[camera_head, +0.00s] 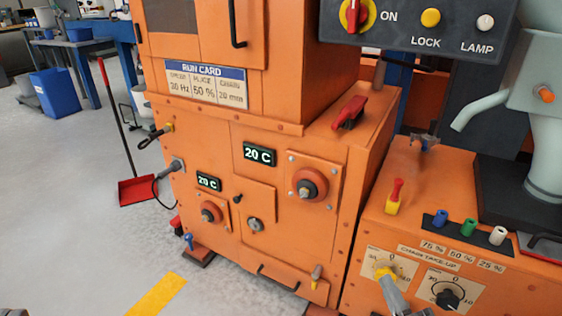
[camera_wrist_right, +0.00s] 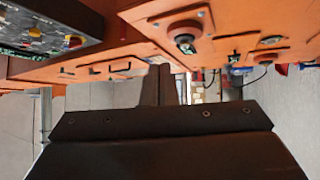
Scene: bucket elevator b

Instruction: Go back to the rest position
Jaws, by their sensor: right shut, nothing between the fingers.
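My right gripper (camera_wrist_right: 163,84) shows in the right wrist view as dark fingers rising from a broad black body. The fingers are together with nothing between them. In that view they point towards the lower front of an orange machine, whose large red knob (camera_wrist_right: 185,36) lies above and to the right of them. In the head view I cannot clearly make out the right gripper. A grey bar (camera_head: 396,293) at the bottom edge, over the yellow dial knob, is cut off by the frame. My left gripper cannot be made out in either view.
The orange machine (camera_head: 262,105) fills the middle of the head view, with red knobs and handles on its front. An orange console (camera_head: 412,192) with a chain take-up dial (camera_head: 449,292) stands right. A dark switch panel (camera_head: 391,22) hangs above. Grey floor (camera_head: 60,195) at left looks free.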

